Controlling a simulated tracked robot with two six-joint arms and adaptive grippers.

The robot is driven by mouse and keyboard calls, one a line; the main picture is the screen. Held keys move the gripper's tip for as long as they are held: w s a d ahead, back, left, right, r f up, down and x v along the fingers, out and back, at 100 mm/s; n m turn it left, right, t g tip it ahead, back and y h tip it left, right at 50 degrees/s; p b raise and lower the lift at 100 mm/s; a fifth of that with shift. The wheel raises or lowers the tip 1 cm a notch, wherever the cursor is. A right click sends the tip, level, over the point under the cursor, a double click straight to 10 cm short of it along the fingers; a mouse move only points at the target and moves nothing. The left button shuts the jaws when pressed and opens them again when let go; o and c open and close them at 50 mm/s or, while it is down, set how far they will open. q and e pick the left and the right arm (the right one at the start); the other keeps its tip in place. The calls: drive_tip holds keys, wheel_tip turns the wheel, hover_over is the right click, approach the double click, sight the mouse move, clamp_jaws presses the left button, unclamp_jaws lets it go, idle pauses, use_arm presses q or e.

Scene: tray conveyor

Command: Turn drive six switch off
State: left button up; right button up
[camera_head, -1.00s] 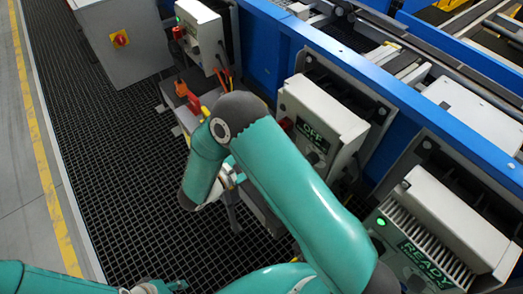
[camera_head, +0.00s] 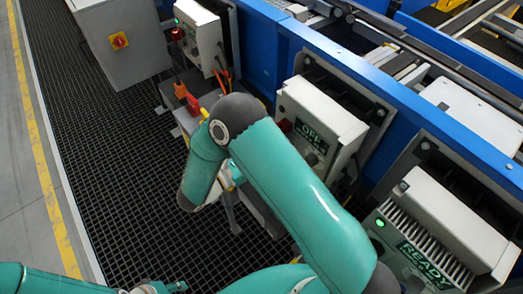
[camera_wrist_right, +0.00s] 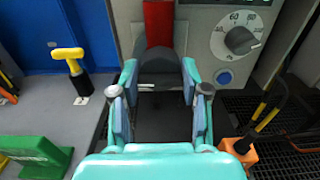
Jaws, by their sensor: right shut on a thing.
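A grey drive box (camera_head: 325,115) with a dark display reading OFF stands at mid-right in the head view. A red part (camera_head: 285,125) shows at its left side. In the right wrist view, my right gripper (camera_wrist_right: 160,80) is shut on a dark rounded end below a red upright lever (camera_wrist_right: 158,22). A dial (camera_wrist_right: 238,38) and a blue button are on the box face to its right. My right arm hides most of that gripper in the head view. My left gripper (camera_head: 160,287) is at the bottom edge, mostly cut off. I cannot read a drive number.
Another drive box reading READY (camera_head: 425,262), with a green light, is at lower right. A third box (camera_head: 198,28) is at the top. A yellow-handled part (camera_wrist_right: 68,58) and an orange plug (camera_wrist_right: 240,152) flank my right gripper. Dark grating (camera_head: 95,150) is clear at left.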

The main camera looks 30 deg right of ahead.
drive_tip(key=o, duration=1.1)
drive_tip(key=shift+d, duration=0.1)
drive_tip(key=a, duration=0.8)
drive_tip(key=s+a, duration=0.1)
drive_tip(key=a, duration=0.3)
drive_tip(key=shift+f, duration=0.1)
